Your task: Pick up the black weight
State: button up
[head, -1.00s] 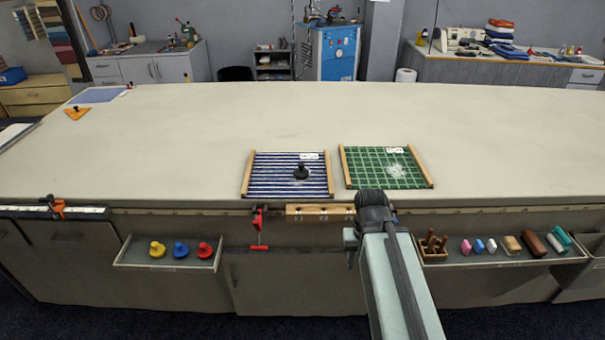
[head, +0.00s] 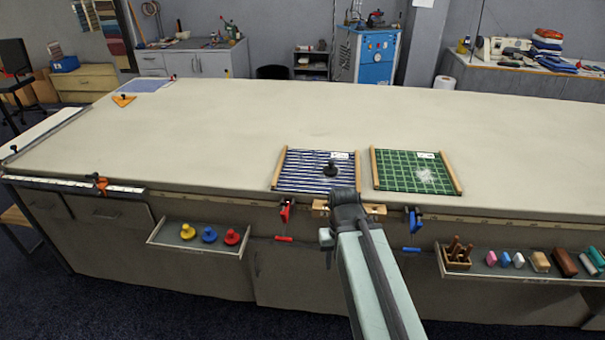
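The black weight (head: 331,169) is a small dark knob-topped piece. It stands upright on the blue-and-white striped cloth panel (head: 300,178) with wooden side bars, near the table's front edge. My arm reaches up from the bottom of the head view, and its dark end (head: 348,205) is at the table's front edge, just below and slightly right of the weight in the picture. A gap shows between them. The gripper's fingers are hidden behind the arm's end, so its opening does not show.
A green checked panel (head: 408,172) with white powder lies to the right. Red (head: 285,211) and blue (head: 412,218) clamps sit on the front edge. A tray (head: 196,250) holds yellow, blue and red weights; another shelf (head: 520,275) holds small blocks. The table behind the panels is clear.

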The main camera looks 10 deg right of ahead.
aim_at(330, 171)
jog(key=u, duration=3.45)
jog(key=k, duration=2.05)
jog(key=z, duration=1.05)
jog(key=i, duration=1.65)
jog(key=u, duration=0.05)
